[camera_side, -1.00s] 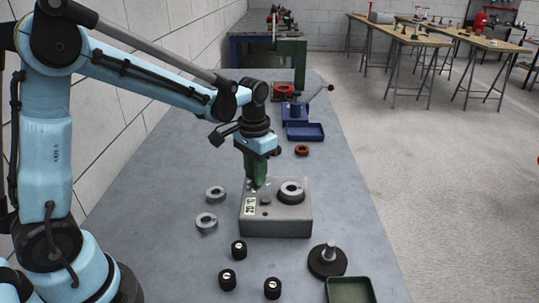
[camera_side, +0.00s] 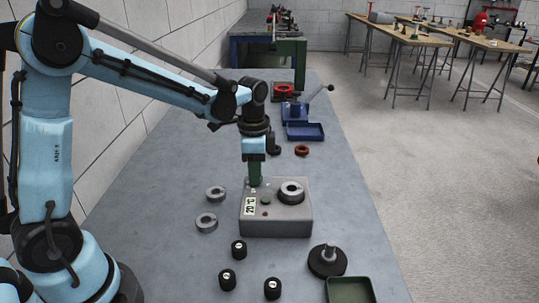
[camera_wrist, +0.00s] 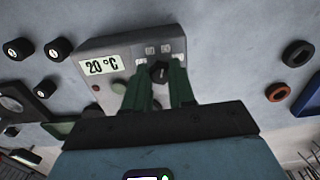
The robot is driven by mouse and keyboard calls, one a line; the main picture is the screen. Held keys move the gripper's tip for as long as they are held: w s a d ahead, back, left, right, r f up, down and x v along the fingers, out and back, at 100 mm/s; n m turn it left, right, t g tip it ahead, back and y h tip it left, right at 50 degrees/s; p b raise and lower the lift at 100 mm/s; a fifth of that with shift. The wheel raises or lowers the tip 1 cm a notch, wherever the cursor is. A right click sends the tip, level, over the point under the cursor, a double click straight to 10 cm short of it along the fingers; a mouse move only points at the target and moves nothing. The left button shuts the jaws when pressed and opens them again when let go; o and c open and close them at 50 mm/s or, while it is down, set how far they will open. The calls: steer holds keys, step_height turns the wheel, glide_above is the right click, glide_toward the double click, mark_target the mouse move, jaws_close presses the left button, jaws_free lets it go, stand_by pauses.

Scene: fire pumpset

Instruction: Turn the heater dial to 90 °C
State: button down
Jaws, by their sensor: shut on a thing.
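The heater (camera_side: 290,226) is a grey box on the bench, also in the wrist view (camera_wrist: 90,50). Its display (camera_wrist: 98,66) reads 20 °C. The dark dial (camera_wrist: 158,72) is on its top face between my green fingertips, with small pale number labels (camera_wrist: 150,50) beside it, too small to read surely. My gripper (camera_wrist: 158,84) is shut on the dial and points down at the heater's back left corner in the side view (camera_side: 255,182). The fingers hide part of the dial. A green button (camera_wrist: 118,88) is near the display.
A black stand (camera_side: 328,261) and green tray (camera_side: 350,290) are front right; a red ring (camera_side: 302,150) and blue tray (camera_side: 305,131) are behind.

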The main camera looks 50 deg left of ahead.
stand_by(0.3)
steer(key=c, duration=0.9)
jaws_free()
steer(key=shift+c, duration=0.2)
steer(key=shift+r, duration=0.1)
step_height(320, 180, up, 12)
steer(key=s+d+f+n+t, duration=0.2)
steer(key=s+f+n+t, duration=0.3)
steer(key=s, duration=0.6)
steer(key=n+t, duration=0.2)
steer(key=n, duration=0.1)
steer(key=shift+d+f+n, duration=0.2)
steer(key=shift+f+n, duration=0.05)
steer(key=shift+n, duration=0.05)
